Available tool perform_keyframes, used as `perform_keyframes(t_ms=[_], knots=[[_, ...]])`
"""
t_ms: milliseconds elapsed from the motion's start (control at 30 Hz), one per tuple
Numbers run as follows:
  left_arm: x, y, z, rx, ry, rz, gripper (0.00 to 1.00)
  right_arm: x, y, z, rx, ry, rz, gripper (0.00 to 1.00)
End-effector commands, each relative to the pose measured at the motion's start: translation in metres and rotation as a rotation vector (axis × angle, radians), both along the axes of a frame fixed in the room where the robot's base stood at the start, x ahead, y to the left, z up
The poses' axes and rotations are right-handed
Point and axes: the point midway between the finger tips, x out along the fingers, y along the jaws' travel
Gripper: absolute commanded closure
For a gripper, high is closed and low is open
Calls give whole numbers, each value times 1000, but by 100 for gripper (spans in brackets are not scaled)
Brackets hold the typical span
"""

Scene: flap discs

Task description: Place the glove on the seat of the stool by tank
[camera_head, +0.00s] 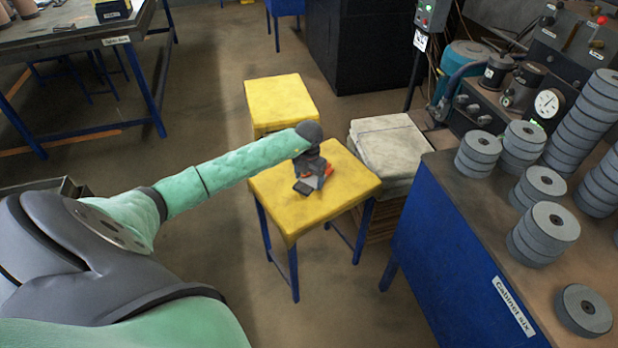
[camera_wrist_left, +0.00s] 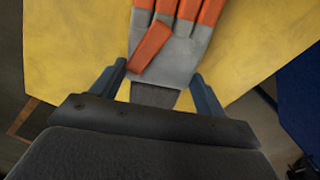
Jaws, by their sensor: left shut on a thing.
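The glove, with orange fingers and a grey palm, shows in the left wrist view (camera_wrist_left: 178,58). Its dark cuff lies between the fingers of my left gripper (camera_wrist_left: 160,92). In the head view my left gripper (camera_head: 312,180) points down over the yellow seat of the nearer stool (camera_head: 350,182), which has blue legs. The glove is mostly hidden there behind the gripper, with a little orange showing. The gripper is shut on the glove, at or just above the seat; I cannot tell whether the glove touches it. A second yellow stool (camera_head: 280,97) stands behind. No tank is clearly identifiable.
A pale stacked pile (camera_head: 385,145) stands just right of the nearer stool. A workbench (camera_head: 75,38) is at upper left. Open floor lies left of the stools.

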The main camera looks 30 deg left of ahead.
Motion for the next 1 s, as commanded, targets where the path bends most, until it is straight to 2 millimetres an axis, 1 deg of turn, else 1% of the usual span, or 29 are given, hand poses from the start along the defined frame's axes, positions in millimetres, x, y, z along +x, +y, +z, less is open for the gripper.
perform_keyframes(t_ms=[33, 133, 400, 500, 567, 667, 1000], knots=[[0, 0, -1, 0, 0, 0, 24, 1, 1, -1, 3, -4, 1, 64], [0, 0, 0, 0, 0, 0, 5, 2, 2, -1, 4, -9, 2, 64], [0, 0, 0, 0, 0, 0, 5, 1, -1, -1, -6, -8, 11, 64], [0, 0, 3, -1, 0, 0, 5, 0, -3, 1, -12, -2, 13, 64], [1, 0, 6, 1, -2, 0, 5, -1, -5, -1, -15, 1, 12, 64], [1, 0, 20, 0, -2, -2, 5, 1, -3, -5, -6, -10, 11, 64], [1, 0, 84, 0, -3, -1, 5, 9, 24, -29, 52, -58, 24, 64]])
